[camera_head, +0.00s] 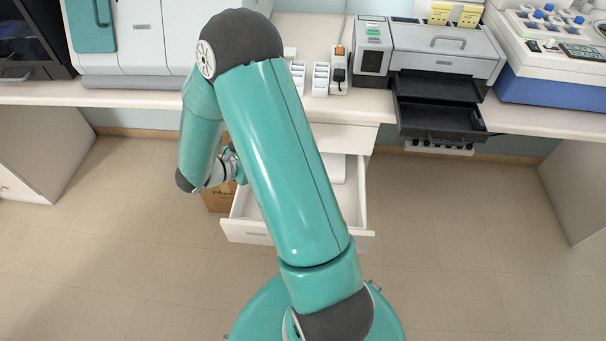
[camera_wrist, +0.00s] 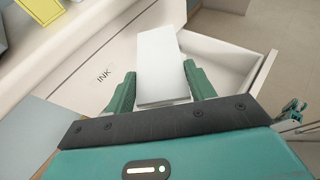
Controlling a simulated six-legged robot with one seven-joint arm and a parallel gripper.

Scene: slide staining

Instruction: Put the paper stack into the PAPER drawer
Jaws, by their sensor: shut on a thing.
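In the wrist view, my gripper (camera_wrist: 160,72) is shut on the white paper stack (camera_wrist: 165,48), a flat block between its two green fingers. An open white drawer (camera_wrist: 265,72) lies beside and beyond the stack; from this angle I cannot tell how far the stack is above it. In the head view, the pulled-out drawer (camera_head: 298,239) is partly hidden by my arm, and its front label is too small to read. My gripper (camera_head: 230,165) is mostly hidden there. A white block shows at the drawer's back right; I cannot tell whether it is the stack.
A drawer front labelled INK (camera_wrist: 104,77) is at the left in the wrist view. A cardboard box (camera_head: 218,199) stands on the floor beside the open drawer. A printer-like machine (camera_head: 445,50) with an open black tray (camera_head: 440,120) overhangs the counter.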

